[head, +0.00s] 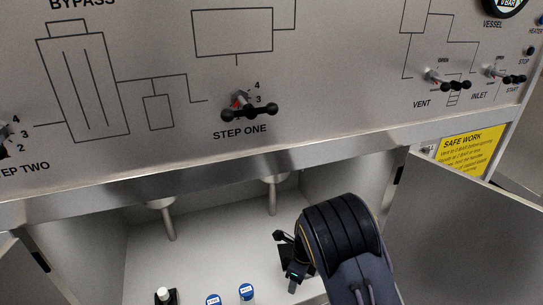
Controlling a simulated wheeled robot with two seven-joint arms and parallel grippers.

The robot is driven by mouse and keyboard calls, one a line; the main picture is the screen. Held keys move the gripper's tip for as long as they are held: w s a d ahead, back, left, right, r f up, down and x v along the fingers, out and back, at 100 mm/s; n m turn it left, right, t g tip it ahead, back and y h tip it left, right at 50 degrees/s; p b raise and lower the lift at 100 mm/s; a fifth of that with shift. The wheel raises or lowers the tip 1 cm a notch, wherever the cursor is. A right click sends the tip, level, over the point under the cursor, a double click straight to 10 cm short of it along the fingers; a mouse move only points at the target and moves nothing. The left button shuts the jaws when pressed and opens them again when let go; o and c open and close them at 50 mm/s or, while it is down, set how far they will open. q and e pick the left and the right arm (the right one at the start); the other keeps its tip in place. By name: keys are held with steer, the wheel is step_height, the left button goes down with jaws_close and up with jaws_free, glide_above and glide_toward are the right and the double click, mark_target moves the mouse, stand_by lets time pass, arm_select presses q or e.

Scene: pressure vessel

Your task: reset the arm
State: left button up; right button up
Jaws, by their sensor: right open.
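My right arm comes in from the bottom right, its dark rounded wrist in front of the open cabinet under the panel. My right gripper (284,256) is small and black, shows at the left of that wrist, and is open with nothing seen between its fingers. It is above and to the right of two blue-capped vials and apart from them. My left gripper is not in view.
The steel panel above carries the STEP ONE valve (247,110), VENT valve (448,82) and INLET valve (506,76). Inside the cabinet are a blue-capped vial (247,292), another (213,300) and a black-and-white bottle (165,297). An open door (460,235) stands at the right.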

steer(key=s+d+r+n+t+y, duration=0.1)
steer(key=s+d+r+n, duration=0.25)
steer(key=r, duration=0.35)
steer(key=s+d+r+n+y, duration=0.2)
steer(key=s+d+r+n, duration=0.1)
steer(key=s+r, duration=0.25)
steer(key=s+d+r+n+t+y, duration=0.1)
steer(key=s+d+r+n, duration=0.25)
steer(key=r, duration=0.45)
steer(key=s+d+r+n+t+h, duration=0.1)
steer(key=s+r+n+t, duration=0.1)
steer(key=s+n, duration=0.5)
steer(key=s+d+r+n+t, duration=0.15)
steer(key=s+n, duration=0.25)
steer(key=s, duration=0.4)
step_height(320, 180, up, 21)
steer(key=n+p, duration=0.1)
steer(key=p, duration=2)
steer(key=shift+s+d, duration=0.25)
steer(key=shift+s, duration=0.05)
steer(key=shift+f, duration=0.1)
